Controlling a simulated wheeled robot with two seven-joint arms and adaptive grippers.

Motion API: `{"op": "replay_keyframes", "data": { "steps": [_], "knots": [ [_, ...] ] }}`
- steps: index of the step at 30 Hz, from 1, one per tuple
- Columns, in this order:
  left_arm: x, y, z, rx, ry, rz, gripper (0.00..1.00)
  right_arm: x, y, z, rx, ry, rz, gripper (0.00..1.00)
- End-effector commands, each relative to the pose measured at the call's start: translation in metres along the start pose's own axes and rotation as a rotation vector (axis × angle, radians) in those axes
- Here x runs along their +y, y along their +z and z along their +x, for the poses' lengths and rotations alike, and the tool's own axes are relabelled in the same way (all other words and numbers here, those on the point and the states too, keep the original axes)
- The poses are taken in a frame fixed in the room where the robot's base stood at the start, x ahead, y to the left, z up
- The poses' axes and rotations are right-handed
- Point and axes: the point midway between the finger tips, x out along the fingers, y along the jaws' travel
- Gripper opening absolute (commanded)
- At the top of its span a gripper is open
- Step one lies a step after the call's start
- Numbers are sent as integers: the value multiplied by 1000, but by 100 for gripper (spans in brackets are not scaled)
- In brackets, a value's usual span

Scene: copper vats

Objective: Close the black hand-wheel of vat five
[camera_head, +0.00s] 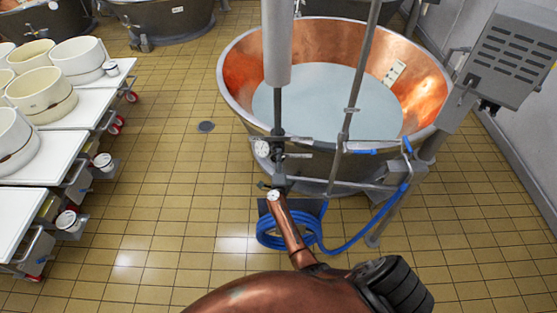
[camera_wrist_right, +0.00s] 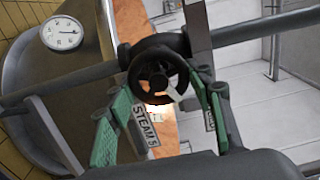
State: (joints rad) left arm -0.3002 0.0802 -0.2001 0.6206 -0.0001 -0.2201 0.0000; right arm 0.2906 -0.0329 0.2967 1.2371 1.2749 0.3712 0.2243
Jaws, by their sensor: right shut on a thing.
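The black hand-wheel (camera_wrist_right: 158,76) shows in the right wrist view, on a horizontal grey pipe. My right gripper (camera_wrist_right: 163,88) is around it, one green-padded finger on each side, shut on the wheel. A "STEAM 5" tag (camera_wrist_right: 146,132) shows below the wheel. In the head view my right gripper (camera_head: 277,182) is at the pipework in front of the copper vat (camera_head: 330,42). The wheel cannot be made out there. My left gripper is not in view.
A round gauge (camera_head: 261,147) sits by the pipes; it also shows in the wrist view (camera_wrist_right: 62,33). A coiled blue hose (camera_head: 268,232) hangs below. A grey control box (camera_head: 512,55) is at right. White tables (camera_head: 85,108) with tubs stand at left. The tiled floor between is clear.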

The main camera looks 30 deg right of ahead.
Motion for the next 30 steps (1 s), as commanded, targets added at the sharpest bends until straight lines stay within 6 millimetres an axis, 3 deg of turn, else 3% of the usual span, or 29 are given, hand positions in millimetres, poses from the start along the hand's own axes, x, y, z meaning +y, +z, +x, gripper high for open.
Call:
{"op": "replay_keyframes", "data": {
  "steps": [9,10,17,30],
  "knots": [
    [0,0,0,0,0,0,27,-1,0,0,1,-1,6,23],
    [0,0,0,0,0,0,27,-1,0,0,1,-1,6,49],
    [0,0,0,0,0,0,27,0,0,0,1,-1,4,65],
    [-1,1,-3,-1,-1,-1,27,-1,0,0,1,0,-63,66]
  ]
}}
